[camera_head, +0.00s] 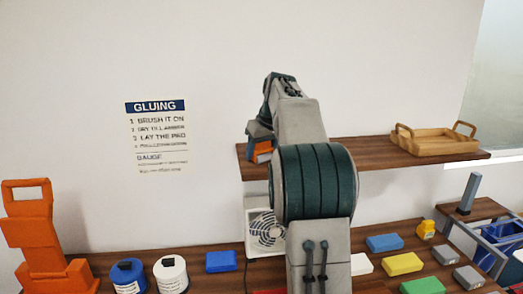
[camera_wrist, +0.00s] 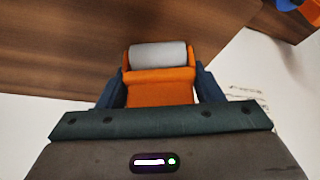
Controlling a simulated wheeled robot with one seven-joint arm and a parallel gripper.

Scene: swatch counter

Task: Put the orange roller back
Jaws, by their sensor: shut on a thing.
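The orange roller, an orange body with a grey cylinder across its end (camera_wrist: 160,77), is held between the two dark blue fingers of my gripper (camera_wrist: 160,92). In the head view, its orange part (camera_head: 262,153) shows below my gripper (camera_head: 260,138), at the left end of the wooden shelf (camera_head: 365,151). My arm hides part of it there. I cannot tell whether the roller touches the shelf. In the wrist view, the brown board (camera_wrist: 60,45) fills the area beyond the roller.
On the counter (camera_head: 205,262) stand an orange handled object (camera_head: 35,235), two jars (camera_head: 128,275), a white fan (camera_head: 266,232) and several coloured blocks (camera_head: 403,264). A wooden tray (camera_head: 436,141) sits on the shelf's right. The shelf middle looks clear.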

